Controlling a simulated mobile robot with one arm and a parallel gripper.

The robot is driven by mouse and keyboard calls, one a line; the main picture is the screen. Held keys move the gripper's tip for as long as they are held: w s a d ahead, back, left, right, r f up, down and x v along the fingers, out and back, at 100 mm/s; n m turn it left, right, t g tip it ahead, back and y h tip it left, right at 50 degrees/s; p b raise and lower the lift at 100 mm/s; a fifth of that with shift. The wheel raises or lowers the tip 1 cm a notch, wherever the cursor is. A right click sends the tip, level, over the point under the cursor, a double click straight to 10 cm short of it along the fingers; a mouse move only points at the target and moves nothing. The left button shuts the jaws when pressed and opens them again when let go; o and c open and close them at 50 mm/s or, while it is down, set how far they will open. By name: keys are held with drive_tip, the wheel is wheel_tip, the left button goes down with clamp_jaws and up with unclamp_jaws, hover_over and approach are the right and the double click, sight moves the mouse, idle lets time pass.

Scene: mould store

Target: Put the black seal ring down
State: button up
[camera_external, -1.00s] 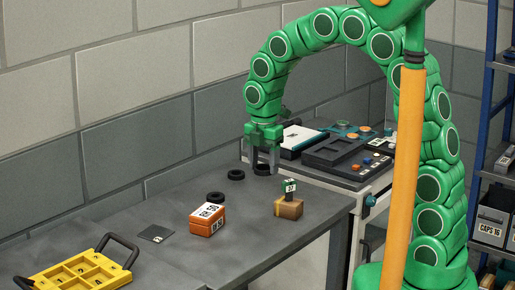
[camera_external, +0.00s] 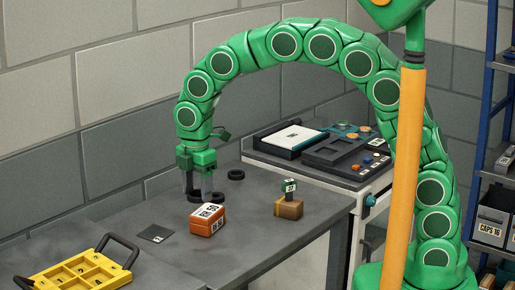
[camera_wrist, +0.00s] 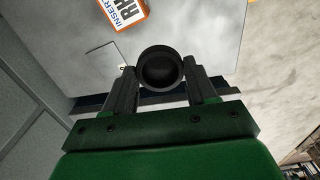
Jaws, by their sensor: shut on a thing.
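The black seal ring (camera_wrist: 160,68) is between the two fingertips of my gripper (camera_wrist: 160,88) in the wrist view, and the fingers are shut on it. In the external view my gripper (camera_external: 198,190) points down, low over the grey workbench (camera_external: 255,215), just behind and left of the orange box. Dark ring shapes (camera_external: 214,197) show at its fingertips there, and the held ring is hard to tell from one lying on the bench. I cannot tell whether the held ring touches the bench. Another black ring (camera_external: 236,174) lies flat to the right, apart from the gripper.
The orange labelled box (camera_external: 207,219) stands close in front of the gripper. A thin dark plate (camera_external: 156,233) lies to the left, beyond it a yellow compartment tray (camera_external: 80,274). A cardboard-brown block (camera_external: 289,208) with a green tag is to the right. The bench between is clear.

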drive_tip(key=w+a+f, duration=0.4)
drive_tip(key=a, duration=0.3)
hover_over(153, 235)
drive_tip(key=f, duration=0.5)
drive_tip(key=shift+s+d+f, duration=0.1)
drive_tip(key=shift+s+d, duration=0.1)
drive_tip(key=shift+w+a+f, duration=0.1)
drive_tip(key=shift+a+f, duration=0.1)
drive_tip(key=shift+f, duration=1.65)
drive_tip(key=o, duration=1)
drive_tip(key=shift+f, duration=0.1)
